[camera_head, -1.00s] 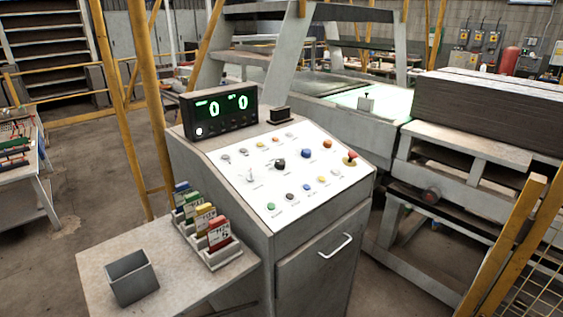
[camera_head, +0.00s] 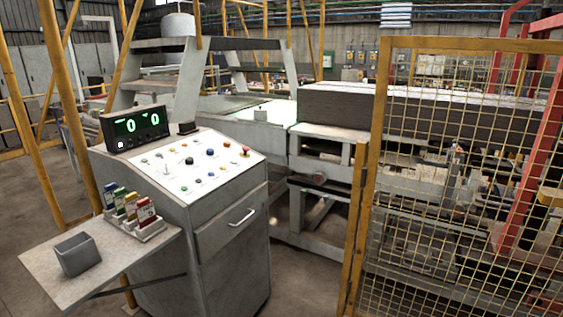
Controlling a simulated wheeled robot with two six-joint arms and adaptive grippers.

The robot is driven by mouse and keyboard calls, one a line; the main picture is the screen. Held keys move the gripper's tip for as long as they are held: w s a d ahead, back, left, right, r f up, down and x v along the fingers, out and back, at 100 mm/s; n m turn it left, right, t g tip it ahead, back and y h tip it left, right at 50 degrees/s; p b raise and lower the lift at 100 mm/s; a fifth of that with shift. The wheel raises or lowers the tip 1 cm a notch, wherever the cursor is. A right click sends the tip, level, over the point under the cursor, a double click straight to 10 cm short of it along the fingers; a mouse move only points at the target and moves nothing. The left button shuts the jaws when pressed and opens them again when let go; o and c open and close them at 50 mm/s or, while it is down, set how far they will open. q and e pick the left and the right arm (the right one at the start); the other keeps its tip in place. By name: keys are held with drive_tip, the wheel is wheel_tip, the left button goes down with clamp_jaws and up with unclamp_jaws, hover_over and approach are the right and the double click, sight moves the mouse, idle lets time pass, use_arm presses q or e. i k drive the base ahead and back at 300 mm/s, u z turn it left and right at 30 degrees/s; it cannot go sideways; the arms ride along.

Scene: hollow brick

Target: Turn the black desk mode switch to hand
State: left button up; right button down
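The grey control desk (camera_head: 228,256) stands left of the middle, with a white sloped panel (camera_head: 215,174) on top. The black mode switch (camera_head: 189,160) is a small dark knob near the middle of the panel. Its pointing direction and labels are too small to read. Around it are a blue button (camera_head: 210,152), a red button (camera_head: 246,150) and several small coloured buttons and lamps. Neither of my grippers is in view.
A display (camera_head: 136,127) showing green zeros stands on the desk's back left. A side shelf (camera_head: 120,262) holds a grey bin (camera_head: 77,254) and a card rack (camera_head: 150,230). A yellow mesh fence (camera_head: 460,190) blocks the right. Grey floor shows in front at the left.

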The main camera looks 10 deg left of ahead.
sight(189, 161)
drive_tip(key=z, duration=1.05)
drive_tip(key=i, duration=1.5)
drive_tip(key=u, duration=0.8)
drive_tip(key=i, duration=0.75)
drive_tip(key=u, duration=0.8)
